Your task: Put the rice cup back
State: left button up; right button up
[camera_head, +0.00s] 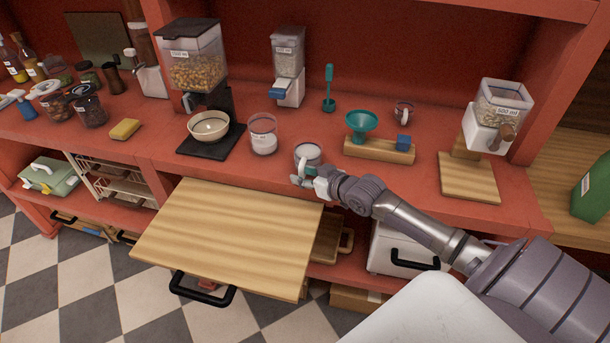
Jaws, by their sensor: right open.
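A small grey-white cup (309,153) stands upright near the front edge of the red counter, with its handle toward me. My right gripper (303,179) is open at the near side of this cup, by its handle; I cannot tell whether it touches. A second small cup (404,111) with a dark marking stands farther back on the right. I cannot tell from the picture which one is the rice cup. A clear beaker (263,138) with white contents stands left of the near cup. My left gripper is not in view.
A wooden stand (379,151) holds a teal funnel (362,122) and a blue block. Grain dispensers (195,65) (288,65) (500,105) stand along the counter. A cream bowl (209,127) sits on a black base. A bare wooden pull-out board (230,235) juts out below.

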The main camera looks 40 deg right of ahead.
jog(key=shift+r, duration=0.1)
jog(key=shift+s, duration=0.2)
jog(key=v, duration=1.1)
jog(key=shift+s+r+b, duration=0.25)
jog(key=shift+r+b, duration=0.05)
jog(key=shift+f, duration=0.1)
